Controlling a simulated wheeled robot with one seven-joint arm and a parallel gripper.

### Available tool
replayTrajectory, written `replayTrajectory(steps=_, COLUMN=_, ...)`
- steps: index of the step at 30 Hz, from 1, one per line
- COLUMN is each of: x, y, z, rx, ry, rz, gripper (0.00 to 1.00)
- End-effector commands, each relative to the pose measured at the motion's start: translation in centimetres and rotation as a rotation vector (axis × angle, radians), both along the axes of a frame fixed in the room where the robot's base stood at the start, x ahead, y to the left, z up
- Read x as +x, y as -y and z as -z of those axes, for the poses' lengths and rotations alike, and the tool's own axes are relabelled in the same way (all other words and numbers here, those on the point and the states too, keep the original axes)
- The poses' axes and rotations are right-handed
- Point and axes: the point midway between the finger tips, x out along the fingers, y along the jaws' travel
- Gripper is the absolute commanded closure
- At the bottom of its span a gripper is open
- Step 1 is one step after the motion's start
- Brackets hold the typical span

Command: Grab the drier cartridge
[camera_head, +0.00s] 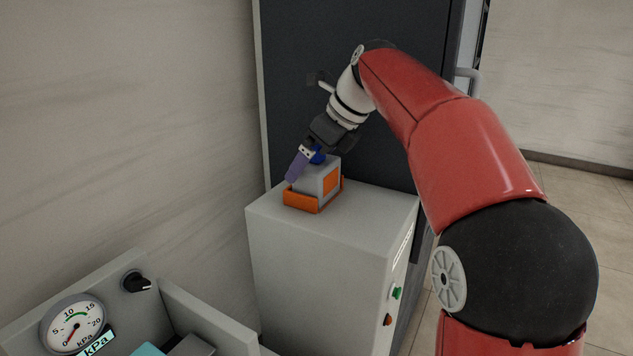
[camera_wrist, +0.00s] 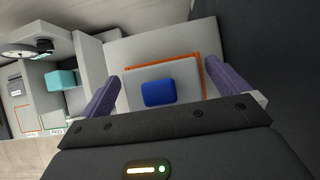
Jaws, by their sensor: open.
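The drier cartridge looks to be the grey block (camera_head: 319,180) with an orange patch on its side and a blue knob on top. It sits in an orange holder (camera_head: 300,203) on top of a light grey cabinet. In the wrist view the blue knob (camera_wrist: 158,93) is centred on the grey top (camera_wrist: 190,75). My gripper (camera_head: 308,162) is open above the block, tilted down toward it. In the wrist view its purple fingers stand apart on the left and right of the block, with gaps between. The head view hides one finger behind the knob.
The grey cabinet (camera_head: 310,250) has green and red buttons on its right side. At lower left is a panel with a pressure gauge (camera_head: 72,325) and a black knob (camera_head: 136,282). A teal block (camera_wrist: 61,83) stands left in the wrist view. A dark cabinet (camera_head: 350,130) rises behind.

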Motion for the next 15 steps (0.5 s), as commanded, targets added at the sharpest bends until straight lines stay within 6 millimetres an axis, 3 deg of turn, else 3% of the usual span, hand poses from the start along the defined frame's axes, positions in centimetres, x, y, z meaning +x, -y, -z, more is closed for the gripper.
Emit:
replayTrajectory(steps=8, x=0.15, y=-0.25, z=0.43, rx=0.0, ry=0.0, rz=0.0, gripper=0.0)
replayTrajectory(steps=15, x=0.14, y=-0.23, z=0.42, rx=0.0, ry=0.0, rz=-0.001, gripper=0.29)
